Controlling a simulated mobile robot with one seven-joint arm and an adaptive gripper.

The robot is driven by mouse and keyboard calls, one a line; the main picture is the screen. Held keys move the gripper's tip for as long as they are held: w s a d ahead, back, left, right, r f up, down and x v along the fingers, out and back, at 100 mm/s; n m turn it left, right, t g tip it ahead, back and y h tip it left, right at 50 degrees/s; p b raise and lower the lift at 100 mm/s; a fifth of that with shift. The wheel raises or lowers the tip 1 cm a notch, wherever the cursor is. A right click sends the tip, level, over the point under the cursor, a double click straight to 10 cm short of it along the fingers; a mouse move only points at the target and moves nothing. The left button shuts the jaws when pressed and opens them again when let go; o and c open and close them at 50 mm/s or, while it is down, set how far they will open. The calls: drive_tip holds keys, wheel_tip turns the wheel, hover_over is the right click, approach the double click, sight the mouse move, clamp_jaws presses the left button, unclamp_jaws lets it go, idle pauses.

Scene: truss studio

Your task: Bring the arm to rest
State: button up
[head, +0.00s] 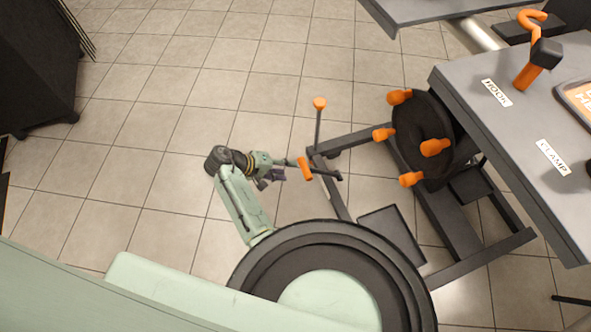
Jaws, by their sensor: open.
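My arm rises from my round base at the bottom centre of the head view, and its pale green links bend at a dark elbow. My gripper (277,173) is at the end of the arm, left of a dark frame, and is open. I see nothing between its fingers. An orange-gripped bar (305,168) of the frame shows just right of the gripper; I cannot tell from this angle whether they touch.
The dark wheeled frame (337,190) has several orange knobs around a black round part (425,137). A grey table (540,110) with an orange hook (528,75) and labels "HOOK" and "CLAMP" stands at right. A dark cabinet (35,60) stands at upper left. Tiled floor (150,110) between is clear.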

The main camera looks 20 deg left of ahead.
drive_tip(key=shift+v, duration=1.05)
